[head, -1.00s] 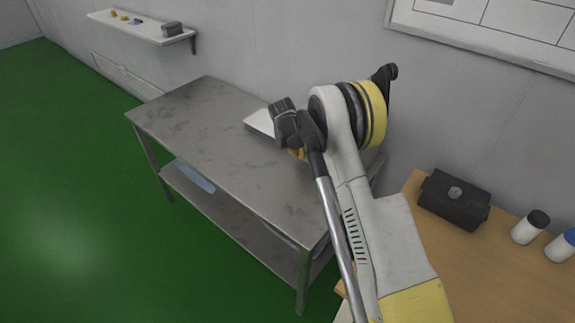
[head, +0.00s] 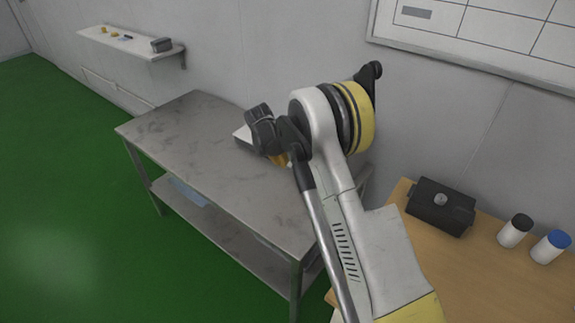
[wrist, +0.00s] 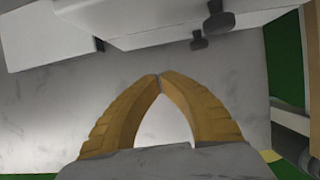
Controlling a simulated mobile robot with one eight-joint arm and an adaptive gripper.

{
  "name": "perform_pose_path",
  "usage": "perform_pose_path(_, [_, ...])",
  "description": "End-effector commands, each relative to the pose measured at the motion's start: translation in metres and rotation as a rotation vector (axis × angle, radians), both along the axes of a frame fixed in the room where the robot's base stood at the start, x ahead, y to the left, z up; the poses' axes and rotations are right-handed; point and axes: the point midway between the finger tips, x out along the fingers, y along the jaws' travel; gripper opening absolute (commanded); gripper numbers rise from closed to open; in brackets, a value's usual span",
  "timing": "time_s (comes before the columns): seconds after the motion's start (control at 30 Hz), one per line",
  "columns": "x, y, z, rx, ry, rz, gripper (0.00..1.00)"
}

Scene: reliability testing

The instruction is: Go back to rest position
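My gripper (wrist: 160,76) shows in the wrist view as two yellow-orange fingers that meet at their tips. Nothing is visible pinched at the tips; a pale patch shows through the gap behind them. In the head view a small orange part of my gripper (head: 280,160) shows over the metal table, mostly hidden behind my bent arm. In the wrist view a white body with two dark knobs (wrist: 150,28) fills the top, apart from the fingertips.
The metal table (head: 190,135) has a largely bare top and a lower shelf. A wooden table (head: 470,275) at right holds a black box (head: 440,207) and two capped jars (head: 515,231) (head: 551,247). A wall shelf (head: 120,42) holds small items. Green floor (head: 70,190) is open at left.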

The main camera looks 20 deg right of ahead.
Motion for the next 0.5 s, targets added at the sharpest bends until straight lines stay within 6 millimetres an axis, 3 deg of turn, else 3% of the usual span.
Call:
perform_pose_path(0.03, [-0.003,0.004,0.014,0.0,0.001,0.002,0.0])
perform_pose_path(0.2, [-0.009,0.012,0.038,0.0,0.0,0.0,0.0])
perform_pose_path(0.5, [-0.013,0.015,0.053,0.005,-0.006,-0.012,0.0])
